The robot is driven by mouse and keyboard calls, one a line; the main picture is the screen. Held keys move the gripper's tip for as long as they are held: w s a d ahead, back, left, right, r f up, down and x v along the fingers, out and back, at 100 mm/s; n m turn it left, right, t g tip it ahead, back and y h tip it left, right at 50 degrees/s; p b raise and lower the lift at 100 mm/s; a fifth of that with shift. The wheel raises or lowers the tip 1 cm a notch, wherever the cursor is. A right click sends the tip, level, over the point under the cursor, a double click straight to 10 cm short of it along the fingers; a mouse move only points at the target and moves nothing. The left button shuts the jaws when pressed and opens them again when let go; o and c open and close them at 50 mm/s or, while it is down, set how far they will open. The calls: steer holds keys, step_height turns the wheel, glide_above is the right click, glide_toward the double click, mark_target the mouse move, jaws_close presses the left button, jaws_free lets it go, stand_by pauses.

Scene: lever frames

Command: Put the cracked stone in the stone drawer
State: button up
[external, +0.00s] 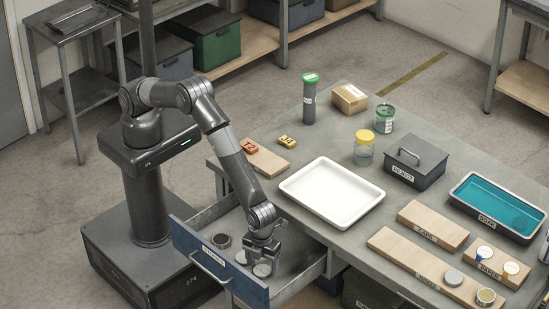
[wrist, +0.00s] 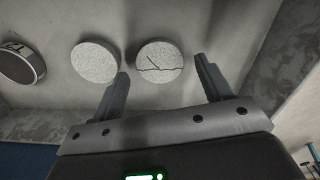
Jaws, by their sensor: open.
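The cracked stone (wrist: 160,62) is a pale speckled disc with a dark crack line across it. It lies flat on the floor of the open blue-fronted drawer (external: 212,266), and it shows in the external view (external: 262,270) just below my gripper (external: 262,258). In the wrist view my gripper (wrist: 161,67) is open, with one fingertip on each side of the cracked stone and gaps showing. A plain speckled stone (wrist: 95,62) lies to its left in the drawer. Further left is a dark-rimmed disc (wrist: 22,64).
The drawer walls surround my gripper closely. On the table are a white tray (external: 290,190), a lidded dark box (external: 415,170), a teal tray (external: 460,200), and wooden boards, one holding a grey disc (external: 453,277) and a brass-rimmed disc (external: 486,296).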

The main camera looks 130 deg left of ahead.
step_height(320, 180, up, 10)
step_height(320, 180, up, 15)
steer(key=n+t, duration=0.1)
steer(key=n, duration=0.2)
glide_above(262, 270)
steer(key=s+a, duration=0.2)
steer(key=s, duration=0.5)
steer(key=s+a+r+n+t, duration=0.2)
steer(key=s+r+n, duration=0.2)
steer(key=s+r, duration=0.75)
steer(key=s+a+r+n+t, duration=0.1)
steer(key=s+n, duration=0.3)
steer(key=s, duration=0.9)
steer(key=s+a+r+n+t, duration=0.1)
steer(key=s+n, duration=0.3)
steer(key=s, duration=0.9)
steer(key=shift+s+a+t, duration=0.25)
steer(key=shift+a+t, duration=0.05)
steer(key=shift+a, duration=0.3)
steer(key=shift+o, duration=0.2)
